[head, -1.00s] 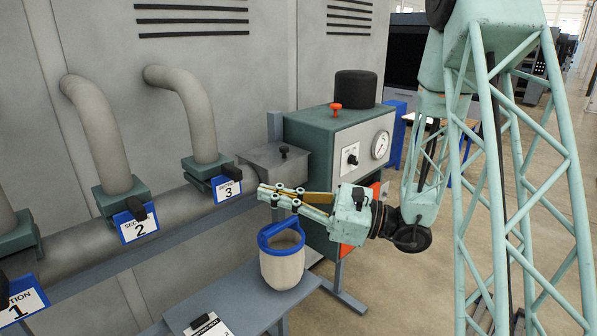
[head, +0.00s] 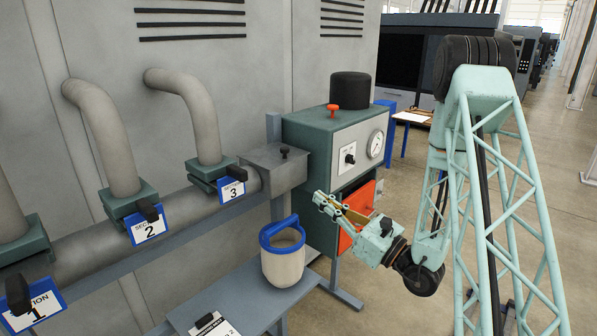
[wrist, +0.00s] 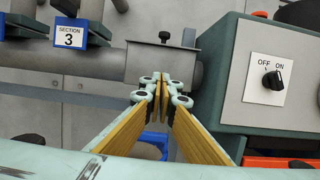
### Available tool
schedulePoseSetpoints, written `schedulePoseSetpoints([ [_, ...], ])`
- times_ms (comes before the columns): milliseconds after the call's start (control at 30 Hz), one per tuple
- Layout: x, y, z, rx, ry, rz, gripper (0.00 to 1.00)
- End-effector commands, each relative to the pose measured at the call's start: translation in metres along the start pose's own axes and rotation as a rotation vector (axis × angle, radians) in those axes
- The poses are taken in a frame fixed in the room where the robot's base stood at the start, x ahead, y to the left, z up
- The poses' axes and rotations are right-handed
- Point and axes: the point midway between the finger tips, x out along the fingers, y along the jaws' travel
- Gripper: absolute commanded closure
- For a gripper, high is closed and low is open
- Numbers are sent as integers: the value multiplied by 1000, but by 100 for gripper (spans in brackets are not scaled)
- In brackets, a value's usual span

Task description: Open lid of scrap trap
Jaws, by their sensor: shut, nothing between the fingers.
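The scrap trap appears to be the grey metal box (head: 276,174) at the right end of the horizontal pipe. Its flat lid (head: 272,155) lies closed, with a small black knob (head: 284,152) on top. The box (wrist: 158,66) and knob (wrist: 164,36) also show in the wrist view, beyond my fingertips. My gripper (head: 319,199) is shut and empty, to the right of and below the box in the head view, in front of the green cabinet. In the wrist view its fingertips (wrist: 160,80) meet in front of the box and overlap its lower edge.
The green control cabinet (head: 306,140) with gauge and switch stands right of the box; an orange panel (head: 345,238) shows below. A white bucket (head: 283,265) with blue handle stands on the grey bench (head: 240,295). Section-labelled valves line the pipe (head: 90,237) leftward.

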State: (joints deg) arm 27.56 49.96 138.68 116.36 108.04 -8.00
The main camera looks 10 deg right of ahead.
Motion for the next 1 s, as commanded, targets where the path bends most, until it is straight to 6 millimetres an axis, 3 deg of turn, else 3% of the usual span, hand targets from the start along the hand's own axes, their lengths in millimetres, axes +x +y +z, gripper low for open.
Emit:
schedulePoseSetpoints([
  [567, 4, 0, 0, 0, 0, 1, 100],
  [1000, 38, 1, 0, 0, -1, 2, 100],
])
